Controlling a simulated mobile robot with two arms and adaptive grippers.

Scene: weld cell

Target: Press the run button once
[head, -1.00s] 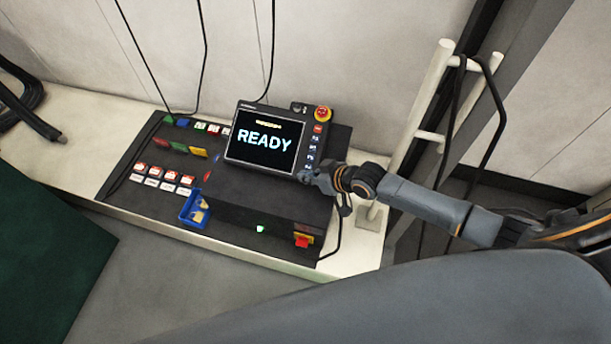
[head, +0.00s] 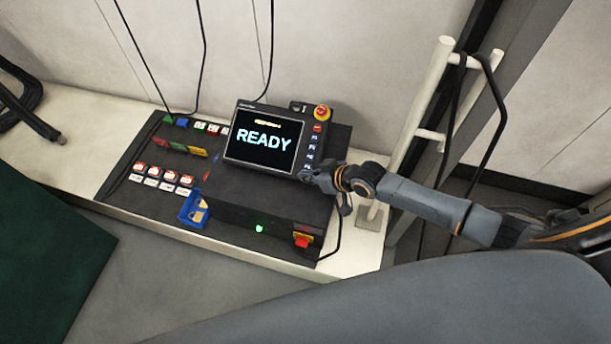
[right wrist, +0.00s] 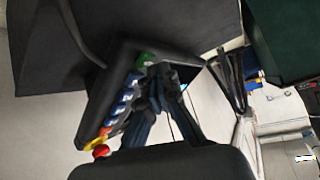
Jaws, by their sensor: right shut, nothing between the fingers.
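The pendant (head: 233,134) stands tilted on the black console, its screen (head: 264,140) reading READY. A column of keys (head: 312,146) runs down its right side, below a red knob on a yellow base (head: 321,112). In the right wrist view a green button (right wrist: 147,60) sits at the end of that key row; in the head view my gripper covers this spot. My right gripper (head: 309,177) is shut and empty at the pendant's lower right corner. In the right wrist view its fingertips (right wrist: 161,72) are close beside the green button; contact cannot be told. My left gripper is not in view.
The black console (head: 230,240) carries several labelled switches (head: 160,177), a blue bin (head: 188,208), a green lit button (head: 260,228) and a red switch (head: 302,241). A white rack with a hanging cable (head: 432,80) stands close behind my right arm.

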